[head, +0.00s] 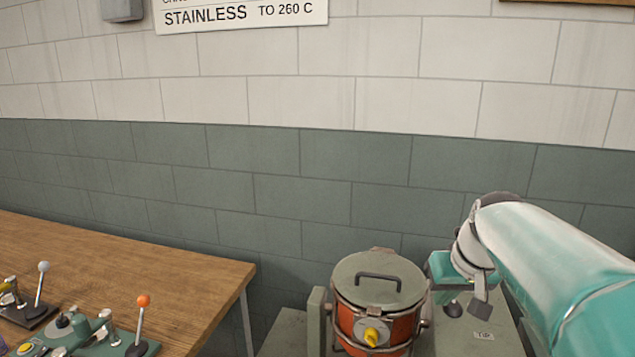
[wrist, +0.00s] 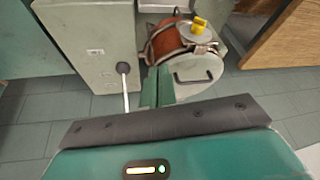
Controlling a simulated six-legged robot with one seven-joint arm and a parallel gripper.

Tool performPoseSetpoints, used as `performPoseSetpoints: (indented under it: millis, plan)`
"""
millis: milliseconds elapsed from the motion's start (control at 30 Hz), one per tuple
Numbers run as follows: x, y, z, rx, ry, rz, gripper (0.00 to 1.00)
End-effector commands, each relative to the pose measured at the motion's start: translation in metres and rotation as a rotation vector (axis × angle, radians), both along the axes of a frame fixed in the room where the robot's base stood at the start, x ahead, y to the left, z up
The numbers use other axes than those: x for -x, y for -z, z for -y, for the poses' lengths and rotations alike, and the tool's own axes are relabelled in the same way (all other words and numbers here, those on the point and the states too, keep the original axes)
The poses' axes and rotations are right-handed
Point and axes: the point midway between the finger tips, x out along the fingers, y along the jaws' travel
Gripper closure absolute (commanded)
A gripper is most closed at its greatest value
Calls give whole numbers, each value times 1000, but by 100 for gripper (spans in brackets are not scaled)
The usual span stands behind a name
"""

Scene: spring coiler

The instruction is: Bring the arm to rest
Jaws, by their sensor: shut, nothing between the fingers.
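My arm comes in from the right in the head view, a white and teal link ending in a grey wrist joint and a teal hand part. My gripper (wrist: 158,72) shows in the wrist view as two green fingers closed together, with nothing between them. The fingertips appear beside the lid of an orange drum; I cannot tell the gap between them. In the head view the fingers cannot be made out.
The orange drum (head: 372,324) has a grey lid and yellow knob. A grey-green cabinet (wrist: 95,45) with a black knob (wrist: 123,68) stands beside it. A wooden bench (head: 120,270) with an orange-topped lever (head: 141,312) is at left. A tiled wall is behind.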

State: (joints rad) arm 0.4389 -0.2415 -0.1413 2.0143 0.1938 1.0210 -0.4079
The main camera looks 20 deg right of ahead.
Motion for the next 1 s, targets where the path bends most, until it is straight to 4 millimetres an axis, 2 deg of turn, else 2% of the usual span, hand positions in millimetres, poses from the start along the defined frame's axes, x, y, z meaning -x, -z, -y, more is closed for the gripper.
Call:
performPoseSetpoints:
  millis: [33, 200, 300, 400, 500, 600, 1000]
  plan:
    - [6, 1, -34, 9, -38, 9, 100]
    - [37, 16, -120, 35, -123, 32, 100]
    - [61, 29, -159, 54, -168, 50, 100]
    - [81, 42, -186, 71, -204, 67, 100]
    - [94, 52, -199, 80, -223, 80, 100]
    - [99, 56, -204, 86, -230, 85, 100]
    - [99, 56, -204, 86, -230, 85, 100]
